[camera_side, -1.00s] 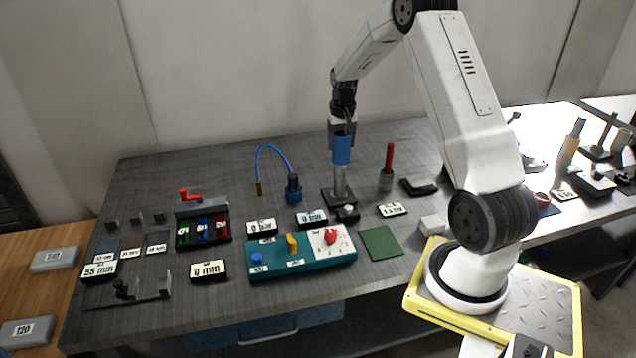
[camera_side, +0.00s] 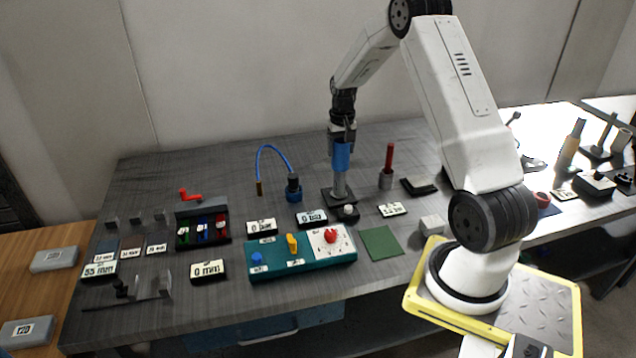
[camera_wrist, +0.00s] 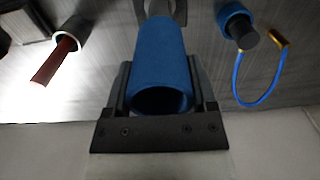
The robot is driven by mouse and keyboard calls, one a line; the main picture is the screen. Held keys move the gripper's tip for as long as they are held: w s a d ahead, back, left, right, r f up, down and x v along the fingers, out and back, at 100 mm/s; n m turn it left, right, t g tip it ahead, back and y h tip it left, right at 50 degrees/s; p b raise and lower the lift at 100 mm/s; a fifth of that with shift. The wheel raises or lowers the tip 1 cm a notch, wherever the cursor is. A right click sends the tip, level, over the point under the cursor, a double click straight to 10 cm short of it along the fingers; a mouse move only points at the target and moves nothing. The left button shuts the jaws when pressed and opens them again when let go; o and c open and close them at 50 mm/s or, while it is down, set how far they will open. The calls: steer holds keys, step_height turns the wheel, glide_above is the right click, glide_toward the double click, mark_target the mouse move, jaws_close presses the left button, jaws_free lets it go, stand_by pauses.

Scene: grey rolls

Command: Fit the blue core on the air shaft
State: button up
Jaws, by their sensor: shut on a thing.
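The blue core (camera_side: 341,157) is an upright blue tube, and my gripper (camera_side: 342,138) is shut around its upper part. In the wrist view the blue core (camera_wrist: 160,60) sits between the two jaws of my gripper (camera_wrist: 162,98), its open end toward the camera. The grey air shaft (camera_side: 340,186) stands on a dark square base (camera_side: 340,199). The core is in line above the shaft and its lower end meets or covers the shaft's upper part. How far the shaft reaches inside the core is hidden.
A blue hose with a dark fitting (camera_side: 293,186) stands left of the shaft. A red rod in a grey cup (camera_side: 387,177) stands to its right. A teal control box (camera_side: 300,256) with a yellow lever and red knob is in front. A green mat (camera_side: 381,243) lies beside it.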

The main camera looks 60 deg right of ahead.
mark_target(340, 170)
steer(key=shift+f, duration=3.8)
steer(key=o, duration=1.2)
steer(key=shift+r, duration=3.95)
steer(key=s+a+r+n+t, duration=0.1)
steer(key=a+r+n, duration=0.1)
steer(key=a, duration=0.7)
steer(key=s+a+r+n, duration=0.1)
steer(key=s+a+n, duration=0.1)
steer(key=a, duration=0.6)
steer(key=s+a+r+n+t, duration=0.1)
steer(key=a+r+n, duration=0.15)
steer(key=a, duration=0.65)
steer(key=s+a, duration=0.2)
steer(key=s+a+n, duration=0.1)
steer(key=s+a, duration=0.1)
steer(key=s+a+n, duration=0.1)
steer(key=s+a, duration=0.1)
steer(key=shift+s+a+f+n+t, duration=0.2)
steer(key=shift+a+f+n+t, duration=0.05)
steer(key=shift+f+t, duration=0.1)
